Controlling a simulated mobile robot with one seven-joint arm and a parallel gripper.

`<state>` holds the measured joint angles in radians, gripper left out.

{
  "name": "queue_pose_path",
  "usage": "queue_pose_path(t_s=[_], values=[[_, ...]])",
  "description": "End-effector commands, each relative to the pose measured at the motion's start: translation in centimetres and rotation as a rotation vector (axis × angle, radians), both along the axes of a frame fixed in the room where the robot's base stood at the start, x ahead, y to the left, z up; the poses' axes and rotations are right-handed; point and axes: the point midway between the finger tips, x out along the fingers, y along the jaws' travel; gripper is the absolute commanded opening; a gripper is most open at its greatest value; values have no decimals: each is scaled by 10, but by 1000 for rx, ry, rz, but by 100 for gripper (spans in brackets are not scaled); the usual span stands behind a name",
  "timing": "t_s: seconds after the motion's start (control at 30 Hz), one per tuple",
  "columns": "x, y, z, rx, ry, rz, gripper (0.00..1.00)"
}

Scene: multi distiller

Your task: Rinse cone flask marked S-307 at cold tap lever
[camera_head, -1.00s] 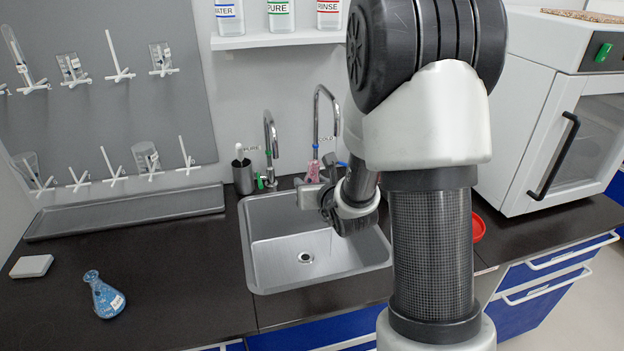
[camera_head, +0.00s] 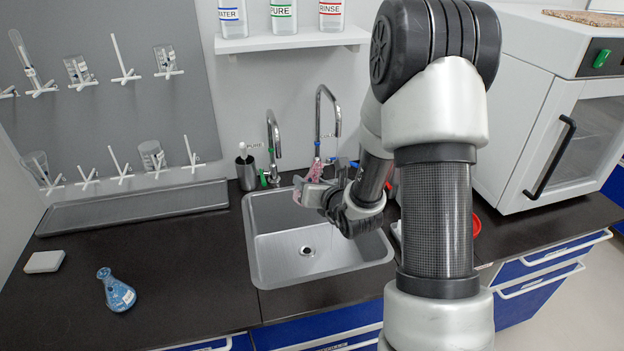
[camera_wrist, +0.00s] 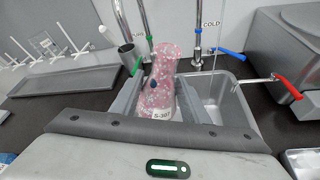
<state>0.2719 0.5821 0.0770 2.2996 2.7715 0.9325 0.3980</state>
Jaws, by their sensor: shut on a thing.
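The pink speckled cone flask (camera_wrist: 160,88) stands near upright in the wrist view, with the label S-307 low on its side. My gripper (camera_head: 315,187) is shut on it. In the head view only a small pink part of the flask (camera_head: 316,171) shows above my gripper, over the back of the sink (camera_head: 262,262). The cold tap (camera_head: 318,110) rises behind it, beside a COLD sign. Its blue lever (camera_wrist: 231,53) is to the right of the flask in the wrist view.
The pure tap (camera_head: 273,140) with a green lever (camera_head: 263,178) and a grey cup (camera_head: 246,173) stand left. A red-handled lever (camera_wrist: 274,78) is at the right. A blue flask (camera_head: 117,291) stands on the left counter. A white oven (camera_head: 530,110) stands right.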

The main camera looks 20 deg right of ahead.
Motion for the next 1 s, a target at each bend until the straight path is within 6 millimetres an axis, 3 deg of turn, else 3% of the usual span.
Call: queue_pose_path(t_s=[0.57, 1.0], values=[[0, 11, 9, 366, -2, -1, 14], [0, 22, 20, 917, -6, 0, 14]])
